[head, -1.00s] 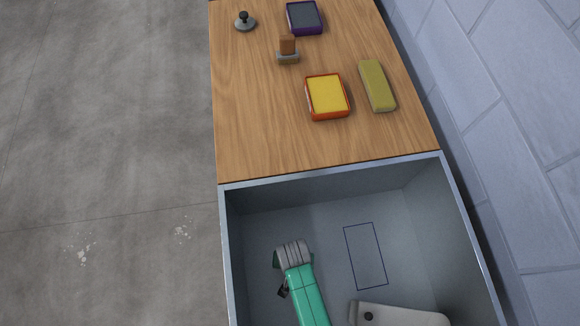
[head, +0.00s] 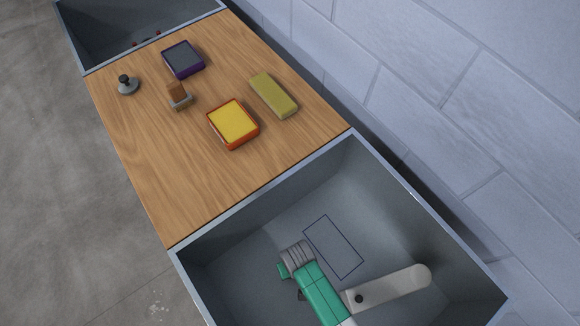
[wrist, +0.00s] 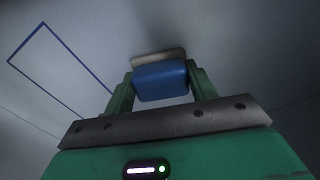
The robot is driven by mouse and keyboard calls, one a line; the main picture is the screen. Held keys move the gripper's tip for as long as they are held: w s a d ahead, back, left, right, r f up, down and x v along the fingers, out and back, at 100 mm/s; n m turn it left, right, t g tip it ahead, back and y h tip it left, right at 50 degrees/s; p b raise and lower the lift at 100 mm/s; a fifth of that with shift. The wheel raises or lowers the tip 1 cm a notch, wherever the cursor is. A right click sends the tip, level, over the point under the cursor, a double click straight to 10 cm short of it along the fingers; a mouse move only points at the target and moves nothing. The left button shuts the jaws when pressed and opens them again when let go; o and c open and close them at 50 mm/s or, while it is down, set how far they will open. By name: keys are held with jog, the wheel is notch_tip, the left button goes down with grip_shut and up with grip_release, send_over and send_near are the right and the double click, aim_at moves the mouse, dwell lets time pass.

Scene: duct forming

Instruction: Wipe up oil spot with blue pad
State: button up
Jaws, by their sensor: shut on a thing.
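My gripper (wrist: 160,72) is shut on the blue pad (wrist: 160,84), which sits between its green fingers in the wrist view. A tan strip (wrist: 158,57) shows along the far side of the pad; I cannot tell whether it is part of the pad. In the head view my green arm end reaches down into a grey open bin (head: 405,190), and the pad is hidden there. A dark blue rectangle outline (head: 333,247) is drawn on the bin floor; it also shows at the left of the wrist view (wrist: 60,62). I cannot make out an oil spot.
A wooden top (head: 190,180) adjoins the bin. It carries a yellow pad in an orange tray (head: 233,122), an olive block (head: 273,95), a purple-edged box (head: 183,59), a wooden-handled block (head: 178,95) and a grey knob (head: 128,85). A brick wall (head: 430,80) runs along the right.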

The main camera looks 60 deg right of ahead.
jog(key=shift+s+d+r+p, duration=0.1)
jog(key=shift+r+p, duration=0.3)
jog(key=shift+p, duration=0.2)
jog(key=shift+r+p, duration=0.4)
jog(key=shift+r, duration=0.55)
notch_tip(320, 180, up, 5)
jog(key=p, duration=0.6)
jog(key=shift+r, duration=0.2)
